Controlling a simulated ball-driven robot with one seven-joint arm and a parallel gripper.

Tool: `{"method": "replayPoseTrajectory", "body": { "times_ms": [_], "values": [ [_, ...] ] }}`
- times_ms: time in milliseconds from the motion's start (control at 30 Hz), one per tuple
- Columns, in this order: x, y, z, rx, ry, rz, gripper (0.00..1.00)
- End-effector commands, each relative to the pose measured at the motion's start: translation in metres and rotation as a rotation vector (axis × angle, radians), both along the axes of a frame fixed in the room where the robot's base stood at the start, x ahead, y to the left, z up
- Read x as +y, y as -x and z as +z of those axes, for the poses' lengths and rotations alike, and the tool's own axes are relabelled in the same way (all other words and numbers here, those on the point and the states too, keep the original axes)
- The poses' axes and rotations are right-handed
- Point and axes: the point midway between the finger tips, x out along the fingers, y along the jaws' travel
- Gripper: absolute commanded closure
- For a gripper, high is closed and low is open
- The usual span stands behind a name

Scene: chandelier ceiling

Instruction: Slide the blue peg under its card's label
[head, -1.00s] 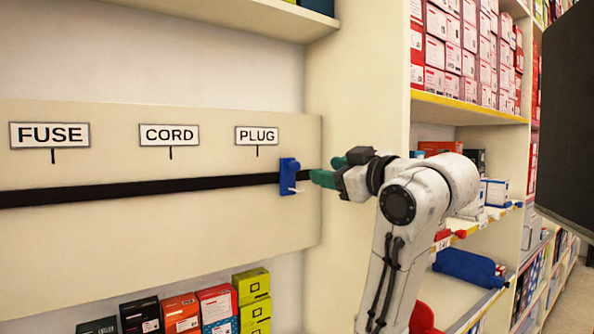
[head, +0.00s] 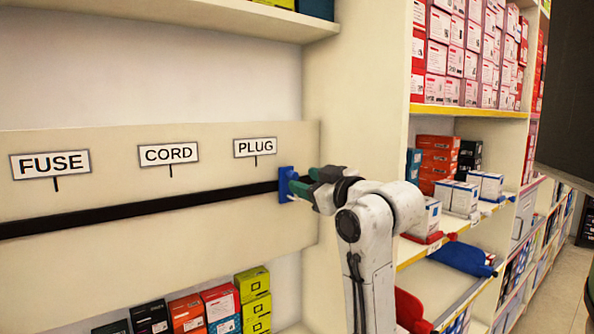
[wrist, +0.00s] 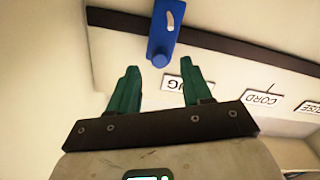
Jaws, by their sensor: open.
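The blue peg (head: 285,186) sits on the black rail (head: 130,212) near its right end, right of the PLUG label (head: 255,147). The CORD label (head: 168,154) and FUSE label (head: 50,164) are further left. In the wrist view the blue peg (wrist: 158,48), with a pale piece on its face, lies ahead of my fingertips. My gripper (head: 306,181) is open at the peg's right side in the head view. In the wrist view my gripper (wrist: 160,66) has its green fingers spread, with nothing between them; the peg is just beyond the tips. No card on the peg is readable.
The rail is clear left of the peg, with short black ticks under each label. Coloured boxes (head: 205,310) stand below the panel. Shelves with red and white boxes (head: 468,50) stand at the right, with a blue object (head: 462,258) lower down.

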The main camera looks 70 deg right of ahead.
Motion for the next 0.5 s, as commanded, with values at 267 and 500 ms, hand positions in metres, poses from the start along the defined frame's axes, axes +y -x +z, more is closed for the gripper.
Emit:
{"method": "replayPoseTrajectory", "body": {
  "times_ms": [267,500],
  "values": [
    [-0.019,-0.031,0.001,0.0,0.001,0.0,0.51],
    [-0.023,-0.037,0.001,-0.001,0.002,-0.001,0.51]
  ]
}}
